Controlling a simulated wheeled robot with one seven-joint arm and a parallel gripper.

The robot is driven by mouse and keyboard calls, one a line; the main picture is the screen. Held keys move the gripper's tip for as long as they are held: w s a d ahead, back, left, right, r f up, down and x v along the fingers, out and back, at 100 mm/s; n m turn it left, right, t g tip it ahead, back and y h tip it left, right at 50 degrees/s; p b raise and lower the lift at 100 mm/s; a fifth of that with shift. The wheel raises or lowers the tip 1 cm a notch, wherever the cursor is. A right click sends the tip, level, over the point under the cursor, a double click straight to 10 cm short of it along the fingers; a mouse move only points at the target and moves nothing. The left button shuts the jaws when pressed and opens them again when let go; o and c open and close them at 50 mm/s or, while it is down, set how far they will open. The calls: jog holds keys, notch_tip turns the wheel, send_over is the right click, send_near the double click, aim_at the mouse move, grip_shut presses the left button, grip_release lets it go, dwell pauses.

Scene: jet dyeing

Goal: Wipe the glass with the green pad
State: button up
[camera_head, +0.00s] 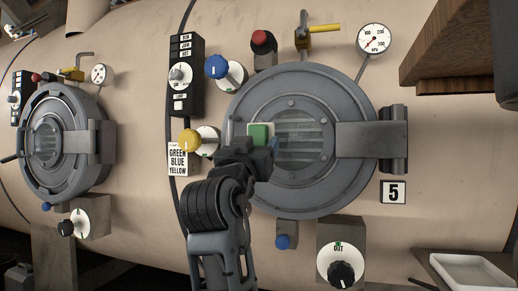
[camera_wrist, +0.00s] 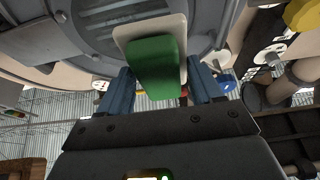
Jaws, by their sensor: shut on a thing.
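The green pad (camera_head: 259,133) has a white backing and is held in my gripper (camera_head: 264,148) in front of the left part of the round door. In the wrist view the pad (camera_wrist: 155,68) sits between the two blue fingers of my gripper (camera_wrist: 155,92). The glass (camera_head: 301,140) is a round window with bars behind it in the middle of the grey door (camera_head: 249,104). The pad overlaps the left edge of the glass in the head view. I cannot tell whether it touches the glass.
A hinge arm (camera_head: 360,139) crosses the door's right side. Yellow (camera_head: 188,141) and blue (camera_head: 216,67) knobs stick out to the left, with a red button (camera_head: 262,40) above. A wooden shelf (camera_head: 450,50) juts in at upper right, and a white tray (camera_head: 470,270) lies lower right.

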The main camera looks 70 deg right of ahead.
aim_at(286, 135)
jog(key=shift+d, duration=0.1)
dwell(0.5)
jog(key=x, duration=0.4)
jog(key=f+p+x, duration=0.1)
jog(key=x, duration=0.1)
jog(key=shift+w+d, duration=0.1)
jog(key=shift+d, duration=0.45)
jog(key=shift+d, duration=1)
dwell(0.5)
jog(key=shift+s+p, duration=0.7)
jog(key=shift+s, duration=1.15)
jog(key=shift+s+d, duration=0.1)
jog(key=shift+d, duration=0.1)
